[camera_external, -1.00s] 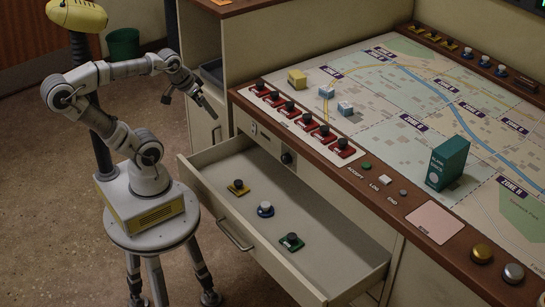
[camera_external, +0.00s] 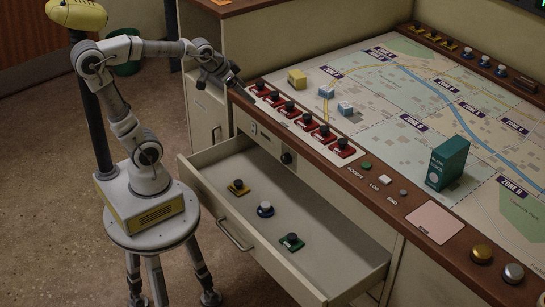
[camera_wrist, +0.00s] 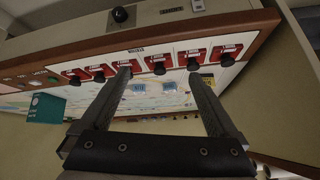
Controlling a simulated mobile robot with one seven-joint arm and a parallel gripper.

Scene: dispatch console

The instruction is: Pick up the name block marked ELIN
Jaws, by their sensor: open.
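A yellow block (camera_external: 297,79) and two small blue-and-white blocks, one nearer the middle (camera_external: 327,92) and one to its right (camera_external: 345,108), sit on the map board (camera_external: 400,150). Their lettering is too small to read, so I cannot tell which block is marked ELIN. In the wrist view the blue blocks (camera_wrist: 139,88) (camera_wrist: 169,88) show between my fingers, beyond the red switches. The yellow block (camera_wrist: 208,79) is partly hidden by the right finger. My gripper (camera_external: 240,90) is open and empty (camera_wrist: 159,76), near the console's left corner, apart from the blocks.
A row of red switches with black knobs (camera_external: 306,121) lines the console's front edge. A teal box (camera_external: 447,163) stands upright on the map. An open drawer (camera_external: 232,226) below holds yellow, blue and green knobbed pieces. A cabinet (camera_external: 265,40) stands behind the gripper.

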